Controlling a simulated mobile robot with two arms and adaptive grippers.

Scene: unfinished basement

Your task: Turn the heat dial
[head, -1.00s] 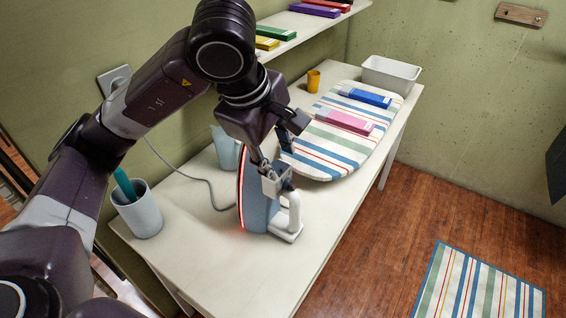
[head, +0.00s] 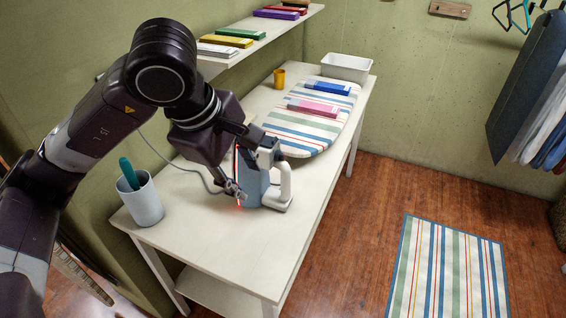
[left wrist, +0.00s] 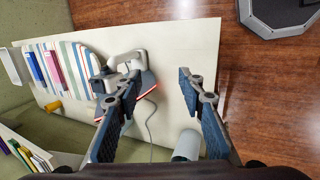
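A blue-grey iron (head: 252,188) with a white handle (head: 285,183) stands upright on the white table, and a red glow shows along its left edge. In the left wrist view the iron's handle (left wrist: 126,60) is beyond the left-hand finger, which covers part of the iron. I cannot make out the heat dial clearly. My left gripper (head: 252,172) is open and empty at the iron, with one fingertip low by its left edge and the other high near its top. It also shows open in the left wrist view (left wrist: 160,88). I cannot tell whether it touches. My right gripper is not in view.
A grey cup (head: 143,203) stands at the table's (head: 215,235) left end. A shelf (head: 255,42) hangs above. The table front is clear.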

